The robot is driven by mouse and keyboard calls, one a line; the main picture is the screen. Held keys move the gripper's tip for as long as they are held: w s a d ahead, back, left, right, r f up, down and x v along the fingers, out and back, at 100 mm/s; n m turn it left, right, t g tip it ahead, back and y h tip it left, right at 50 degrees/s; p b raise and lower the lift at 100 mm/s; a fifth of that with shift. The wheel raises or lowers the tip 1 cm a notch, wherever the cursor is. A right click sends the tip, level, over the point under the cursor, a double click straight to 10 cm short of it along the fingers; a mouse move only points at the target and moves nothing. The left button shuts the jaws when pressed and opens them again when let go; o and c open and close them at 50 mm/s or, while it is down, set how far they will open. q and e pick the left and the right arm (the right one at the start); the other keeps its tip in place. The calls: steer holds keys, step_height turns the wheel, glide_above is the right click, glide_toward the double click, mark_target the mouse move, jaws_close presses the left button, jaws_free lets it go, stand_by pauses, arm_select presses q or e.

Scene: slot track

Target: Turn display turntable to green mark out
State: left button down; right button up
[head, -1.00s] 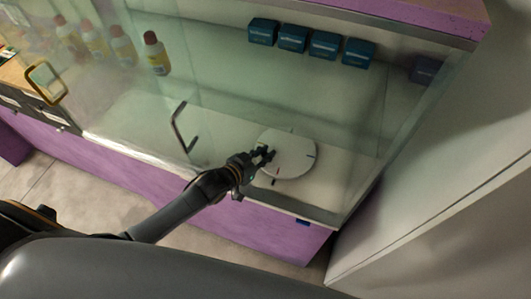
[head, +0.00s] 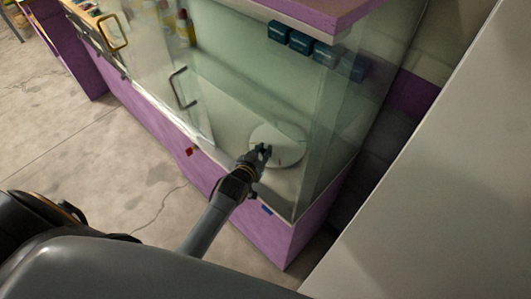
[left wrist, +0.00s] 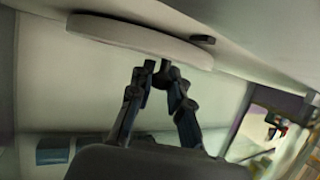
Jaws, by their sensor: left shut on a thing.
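The display turntable (head: 285,148) is a white round disc on the floor of the glass case, at the right end. It also shows in the left wrist view (left wrist: 140,35), seen edge-on and tilted, with a small dark piece by its rim. My left gripper (head: 264,150) reaches over the front of the case to the disc's left part. In the left wrist view its dark fingers (left wrist: 160,72) are close together at the disc's rim, shut on the turntable. The fingers cover the contact point. My right gripper is not in view.
Glass panes surround the turntable, with a dark door handle (head: 178,88) to its left. Blue boxes (head: 300,42) and bottles (head: 185,28) stand farther back. A white panel (head: 420,200) rises at the right. The floor at left is clear.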

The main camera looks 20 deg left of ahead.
arm_select(q)
steer(key=shift+n+y, duration=0.4)
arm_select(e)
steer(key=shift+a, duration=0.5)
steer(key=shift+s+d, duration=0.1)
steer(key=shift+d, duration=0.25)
arm_select(q)
steer(key=c, duration=1.3)
jaws_free()
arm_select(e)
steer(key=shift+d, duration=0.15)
arm_select(q)
steer(key=shift+o, duration=0.2)
steer(key=shift+s, duration=0.15)
steer(key=v, duration=1.2)
steer(key=shift+c, duration=0.2)
